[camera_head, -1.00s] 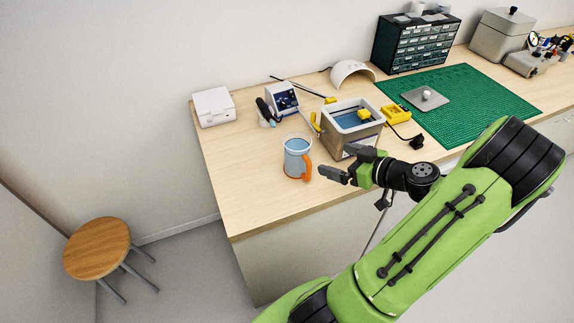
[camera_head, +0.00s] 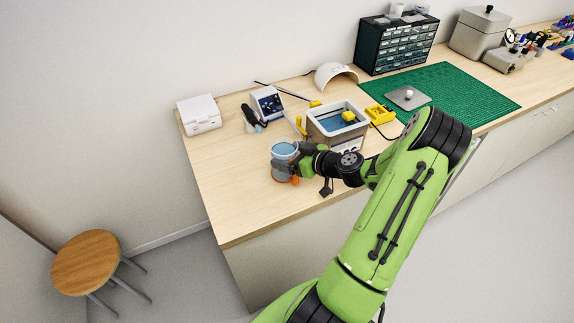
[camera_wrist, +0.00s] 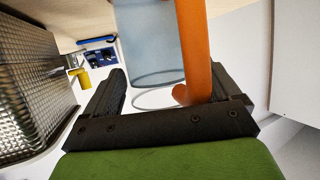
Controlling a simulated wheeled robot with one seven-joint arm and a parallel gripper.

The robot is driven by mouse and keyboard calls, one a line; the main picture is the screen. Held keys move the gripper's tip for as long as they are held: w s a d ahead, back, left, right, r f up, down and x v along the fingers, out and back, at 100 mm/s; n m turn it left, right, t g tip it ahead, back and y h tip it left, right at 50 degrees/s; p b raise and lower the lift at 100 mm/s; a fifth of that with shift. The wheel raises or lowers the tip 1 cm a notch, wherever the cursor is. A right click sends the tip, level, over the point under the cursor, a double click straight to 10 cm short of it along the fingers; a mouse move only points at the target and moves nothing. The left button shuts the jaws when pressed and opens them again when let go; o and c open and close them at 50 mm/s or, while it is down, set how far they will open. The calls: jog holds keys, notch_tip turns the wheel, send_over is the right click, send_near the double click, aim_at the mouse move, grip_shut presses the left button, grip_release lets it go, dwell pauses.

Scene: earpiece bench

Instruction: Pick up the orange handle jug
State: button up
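The jug (camera_head: 284,149) is clear bluish with an orange handle (camera_head: 295,180) and stands near the front left of the bench. My gripper (camera_head: 285,166) is at the jug's handle side, and its fingers hide part of the jug. In the wrist view, my gripper (camera_wrist: 167,78) is open, its dark fingers well apart. The orange handle (camera_wrist: 193,45) lies between them, close to the right finger. The jug's clear body (camera_wrist: 150,45) shows beyond, also between the fingers. Whether a finger touches the handle I cannot tell.
A box-shaped bath (camera_head: 323,139) with a blue inside stands just behind my gripper. A soldering station (camera_head: 268,103) and a white case (camera_head: 199,115) stand behind the jug. A green mat (camera_head: 470,105) lies farther right. The bench front left is clear.

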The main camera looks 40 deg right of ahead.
jog(key=c, duration=1.1)
jog(key=shift+r, duration=0.2)
jog(key=shift+c, duration=0.2)
